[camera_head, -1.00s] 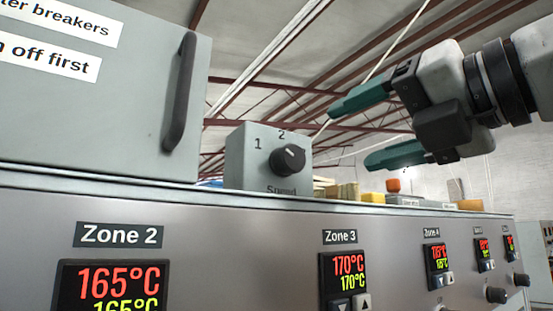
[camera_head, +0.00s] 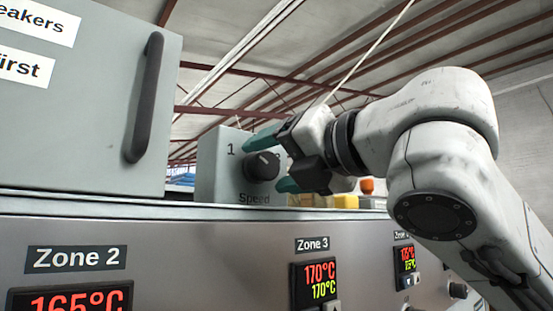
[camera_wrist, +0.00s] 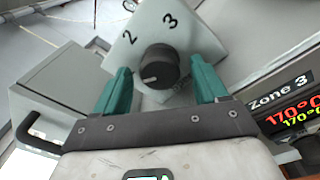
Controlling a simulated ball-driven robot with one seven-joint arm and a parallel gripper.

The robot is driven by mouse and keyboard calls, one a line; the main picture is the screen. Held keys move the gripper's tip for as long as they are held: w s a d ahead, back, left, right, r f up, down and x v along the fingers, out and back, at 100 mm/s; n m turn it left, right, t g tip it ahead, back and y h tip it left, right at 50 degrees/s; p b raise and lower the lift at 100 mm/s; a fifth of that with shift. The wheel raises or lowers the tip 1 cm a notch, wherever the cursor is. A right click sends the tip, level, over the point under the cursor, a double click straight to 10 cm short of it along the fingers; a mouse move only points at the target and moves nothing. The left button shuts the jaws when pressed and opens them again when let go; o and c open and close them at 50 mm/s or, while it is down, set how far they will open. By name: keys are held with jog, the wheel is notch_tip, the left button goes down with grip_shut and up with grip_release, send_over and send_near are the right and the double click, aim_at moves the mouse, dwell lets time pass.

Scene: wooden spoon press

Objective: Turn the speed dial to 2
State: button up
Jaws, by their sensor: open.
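The speed dial (camera_head: 262,166) is a round black knob on the front of a grey box (camera_head: 212,178) marked "Speed". A "1" shows at its upper left in the head view, and my gripper hides the "2". I cannot tell which number the mark points to. My gripper (camera_wrist: 160,66) is open, its teal fingers on either side of the dial. Whether they touch it is unclear.
A grey cabinet (camera_head: 85,120) with a black handle (camera_head: 144,98) stands left of the box. A metal panel (camera_head: 190,255) with several zone displays runs below. Yellow blocks (camera_head: 345,202) and an orange item (camera_head: 367,185) sit behind to the right, near my arm.

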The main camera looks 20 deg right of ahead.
jog(key=shift+c, duration=0.3)
jog(key=c, duration=1)
jog(key=shift+m, duration=0.4)
jog(key=m+b, duration=0.1)
jog(key=m, duration=0.1)
jog(key=m+b, duration=0.1)
jog(key=m, duration=0.2)
jog(key=shift+f+m+b, duration=0.2)
jog(key=shift+m+b, duration=0.1)
jog(key=m+b, duration=0.1)
jog(key=m, duration=0.4)
jog(key=shift+m+t+b, duration=0.3)
jog(key=shift+t, duration=0.1)
